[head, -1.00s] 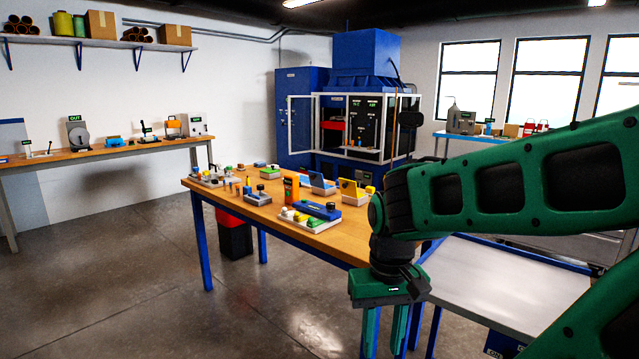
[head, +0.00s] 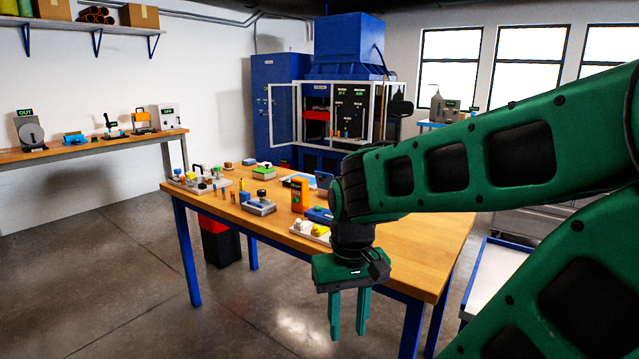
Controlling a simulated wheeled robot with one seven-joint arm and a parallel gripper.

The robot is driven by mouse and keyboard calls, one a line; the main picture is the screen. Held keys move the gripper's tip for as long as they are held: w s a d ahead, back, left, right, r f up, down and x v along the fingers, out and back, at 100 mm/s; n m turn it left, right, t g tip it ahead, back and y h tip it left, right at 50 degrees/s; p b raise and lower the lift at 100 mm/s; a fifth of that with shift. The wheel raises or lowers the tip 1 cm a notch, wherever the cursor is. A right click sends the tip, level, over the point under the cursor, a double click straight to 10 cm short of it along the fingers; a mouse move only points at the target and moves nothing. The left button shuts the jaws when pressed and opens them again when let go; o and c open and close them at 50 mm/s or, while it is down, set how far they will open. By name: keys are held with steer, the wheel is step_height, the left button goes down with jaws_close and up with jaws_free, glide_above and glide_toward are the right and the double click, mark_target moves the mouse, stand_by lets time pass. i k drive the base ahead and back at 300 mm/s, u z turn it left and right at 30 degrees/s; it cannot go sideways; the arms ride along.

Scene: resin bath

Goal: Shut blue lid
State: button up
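My gripper (head: 347,333) hangs pointing down in front of the table's near edge, apart from the lid. Its two green fingers are spread with an empty gap between them.
A blue cabinet machine (head: 345,60) stands behind the table. The table's near right part looks clear.

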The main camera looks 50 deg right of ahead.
mark_target(322, 180)
steer(key=z, duration=1.25)
steer(key=k, duration=1.3)
steer(key=u, duration=0.65)
steer(key=i, duration=2.15)
steer(key=z, duration=0.35)
